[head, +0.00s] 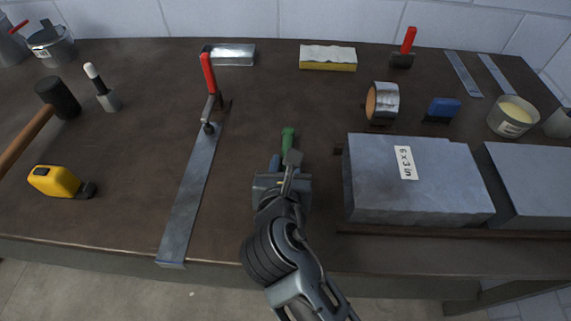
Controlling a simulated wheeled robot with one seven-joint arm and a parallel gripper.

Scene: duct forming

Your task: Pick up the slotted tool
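A tool with a green handle (288,137) lies on the dark bench near its middle. Its lower part is hidden behind my gripper, so I cannot see a slot in it. My gripper (285,165) is over or just in front of this tool, close to the end of the green handle. The fingers are mostly hidden by the wrist, and I cannot tell whether they touch the tool or are open or shut.
A metal strip (190,190) lies left of my gripper, under a red-handled clamp (209,80). A grey block labelled "6 x 3 in" (375,185) stands close on the right. A yellow tape measure (55,181) and a mallet (58,97) lie left. Bare bench shows between strip and gripper.

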